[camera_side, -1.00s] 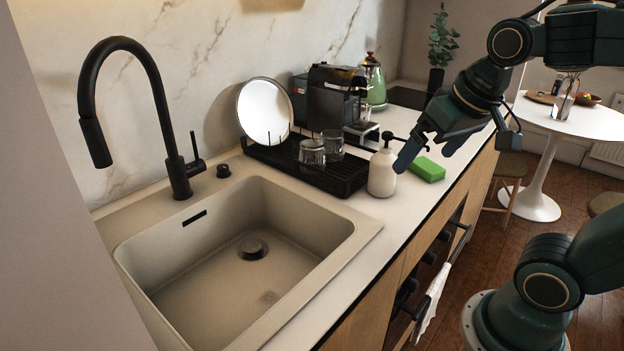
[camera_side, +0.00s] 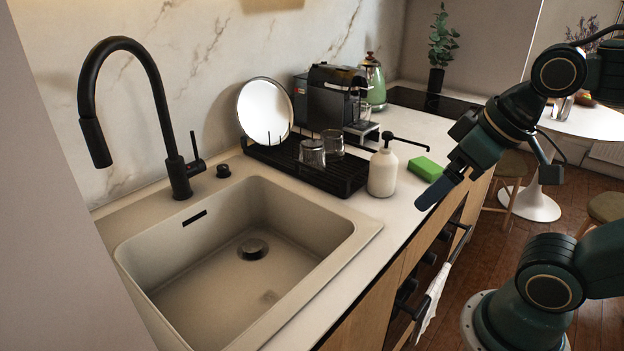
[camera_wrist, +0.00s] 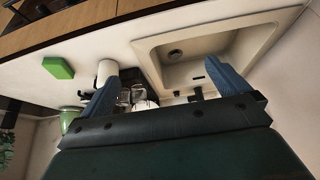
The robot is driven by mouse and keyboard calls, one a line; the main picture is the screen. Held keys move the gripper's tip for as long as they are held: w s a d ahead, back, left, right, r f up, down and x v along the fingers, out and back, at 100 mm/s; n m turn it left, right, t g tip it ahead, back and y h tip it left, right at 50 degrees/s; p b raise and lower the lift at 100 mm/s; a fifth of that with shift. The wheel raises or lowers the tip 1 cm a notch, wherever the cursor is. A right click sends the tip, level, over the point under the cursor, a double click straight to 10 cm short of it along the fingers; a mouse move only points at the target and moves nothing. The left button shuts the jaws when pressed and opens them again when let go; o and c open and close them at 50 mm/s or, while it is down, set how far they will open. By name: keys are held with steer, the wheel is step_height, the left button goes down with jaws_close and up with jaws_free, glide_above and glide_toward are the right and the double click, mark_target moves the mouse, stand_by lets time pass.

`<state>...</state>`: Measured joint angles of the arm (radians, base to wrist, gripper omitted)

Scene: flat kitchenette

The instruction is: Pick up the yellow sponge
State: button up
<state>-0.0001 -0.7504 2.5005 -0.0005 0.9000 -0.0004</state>
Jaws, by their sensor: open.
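No yellow sponge shows in either view; the only sponge is a green block (camera_side: 426,168). It lies flat on the white counter (camera_side: 398,204), to the right of a white soap bottle (camera_side: 382,173). My gripper (camera_side: 446,190) is apart from the sponge, to its lower right at the counter's front edge in the side view. One blue finger shows clearly there; the other is mostly hidden. In the wrist view, my gripper (camera_wrist: 166,88) has its two blue fingers spread wide with nothing held between them. The green sponge (camera_wrist: 58,68) is left of both fingers.
The soap bottle's black pump points toward the sponge side. A black drying rack (camera_side: 340,178) with glasses stands behind the bottle. The sink (camera_side: 190,285) and tall black tap (camera_side: 178,170) are left. Counter behind the sponge is clear up to the hob (camera_side: 430,100).

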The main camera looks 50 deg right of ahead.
steer(key=shift+w+r, duration=0.1)
stand_by(0.5)
steer(key=w+d+r+m+g, duration=0.2)
steer(key=w+d+r+m, duration=0.1)
steer(key=w+d+m, duration=0.35)
steer(key=m+g, duration=0.4)
steer(key=m, duration=1.2)
glide_above(423, 165)
step_height(423, 165, down, 8)
steer(key=shift+f, duration=0.1)
steer(key=shift+f, duration=4.2)
steer(key=shift+f, duration=0.15)
